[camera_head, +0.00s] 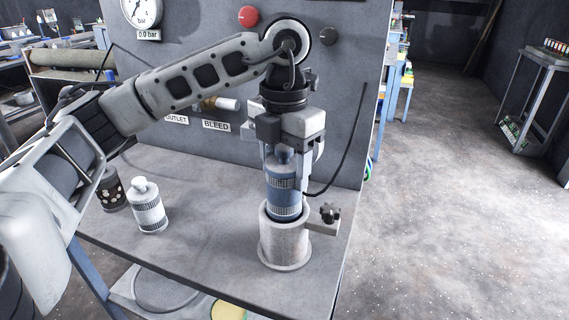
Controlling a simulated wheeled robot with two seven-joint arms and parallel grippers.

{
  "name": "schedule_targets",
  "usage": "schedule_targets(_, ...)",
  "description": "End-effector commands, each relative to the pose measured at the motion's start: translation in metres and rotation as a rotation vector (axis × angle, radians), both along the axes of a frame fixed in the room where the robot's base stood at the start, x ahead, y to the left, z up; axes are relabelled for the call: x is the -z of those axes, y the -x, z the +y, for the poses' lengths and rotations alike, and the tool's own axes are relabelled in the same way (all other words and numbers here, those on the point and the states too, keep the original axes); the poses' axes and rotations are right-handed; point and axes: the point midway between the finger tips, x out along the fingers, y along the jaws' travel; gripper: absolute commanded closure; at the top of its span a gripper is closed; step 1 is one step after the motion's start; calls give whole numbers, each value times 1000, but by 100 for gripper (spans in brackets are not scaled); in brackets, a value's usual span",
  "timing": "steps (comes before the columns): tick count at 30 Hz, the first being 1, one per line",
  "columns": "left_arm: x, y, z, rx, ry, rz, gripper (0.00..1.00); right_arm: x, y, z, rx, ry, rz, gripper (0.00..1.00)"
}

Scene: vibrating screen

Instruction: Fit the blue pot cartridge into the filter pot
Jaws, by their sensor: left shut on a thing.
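The blue pot cartridge (283,190) is upright, with its lower end inside the mouth of the grey filter pot (285,246). Most of its blue body still shows above the pot's rim. My left gripper (284,156) comes down from above and is shut on the cartridge's top. The filter pot stands on the bench at the right, with a dark knob (329,213) on a bracket at its right side. How deep the cartridge sits inside is hidden by the pot wall. My right gripper is not in view.
A white cartridge (147,206) and a dark perforated one (112,193) stand on the bench (205,225) at left. Behind is a grey panel with a gauge (143,10), a red button (248,16), and OUTLET and BLEED labels. Bench between is clear.

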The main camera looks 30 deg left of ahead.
Motion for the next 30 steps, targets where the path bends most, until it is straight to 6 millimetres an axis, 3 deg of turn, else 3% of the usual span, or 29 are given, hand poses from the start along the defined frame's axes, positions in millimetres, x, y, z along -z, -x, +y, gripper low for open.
schedule_targets(13, 6, 0, 0, 0, 0, -1, 71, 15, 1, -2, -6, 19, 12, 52)
schedule_targets(30, 20, 0, 0, 0, 0, -1, 71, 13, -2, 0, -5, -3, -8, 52)
